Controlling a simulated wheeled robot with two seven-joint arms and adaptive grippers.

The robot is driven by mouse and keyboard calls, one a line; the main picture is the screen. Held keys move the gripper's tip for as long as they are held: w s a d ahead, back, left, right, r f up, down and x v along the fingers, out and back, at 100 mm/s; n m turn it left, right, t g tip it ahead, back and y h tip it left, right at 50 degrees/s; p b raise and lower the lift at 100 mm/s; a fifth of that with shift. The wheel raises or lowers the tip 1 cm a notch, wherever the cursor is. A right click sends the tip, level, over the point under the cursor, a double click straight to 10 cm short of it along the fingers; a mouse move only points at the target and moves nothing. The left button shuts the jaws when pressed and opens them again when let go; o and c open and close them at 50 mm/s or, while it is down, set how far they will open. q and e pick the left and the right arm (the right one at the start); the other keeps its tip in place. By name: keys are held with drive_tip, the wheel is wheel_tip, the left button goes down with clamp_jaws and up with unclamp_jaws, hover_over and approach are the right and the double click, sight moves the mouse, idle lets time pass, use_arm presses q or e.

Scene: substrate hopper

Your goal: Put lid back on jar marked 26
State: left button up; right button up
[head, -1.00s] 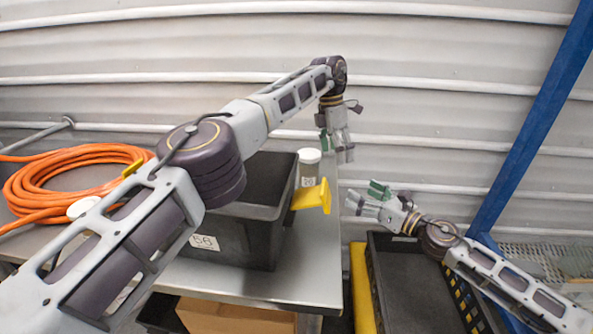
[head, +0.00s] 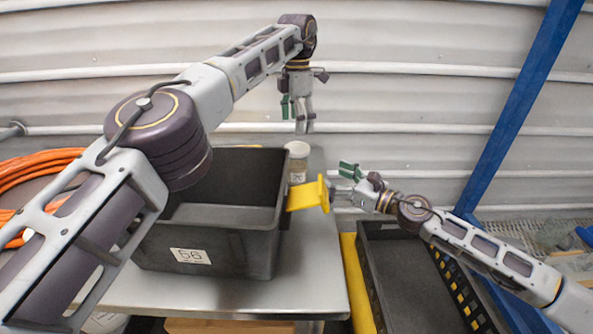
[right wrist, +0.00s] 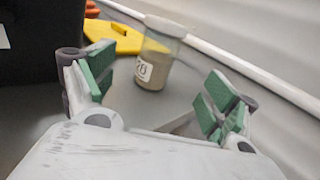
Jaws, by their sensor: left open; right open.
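The jar (head: 298,165) stands upright at the back of the table, behind the right side of the dark bin. It has a pale top and clear upper walls. In the right wrist view the jar (right wrist: 155,62) shows brownish contents and a white label, with a mark that looks like 26. I cannot tell a separate lid for certain. My left gripper (head: 298,118) is open and points down above and behind the jar. My right gripper (head: 343,182) is open to the right of the jar. In the right wrist view the jar stands beyond its spread fingers, apart from them.
A dark bin (head: 232,240) labelled 56 fills the table's middle. A yellow scoop-like piece (head: 308,194) sticks out at its right, near my right gripper. Orange hose (head: 35,180) lies at left. A black crate (head: 405,285) stands right of the table. A blue post (head: 520,110) rises behind.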

sight(297, 160)
drive_tip(key=shift+w+a, duration=0.15)
drive_tip(key=shift+x, duration=6.65)
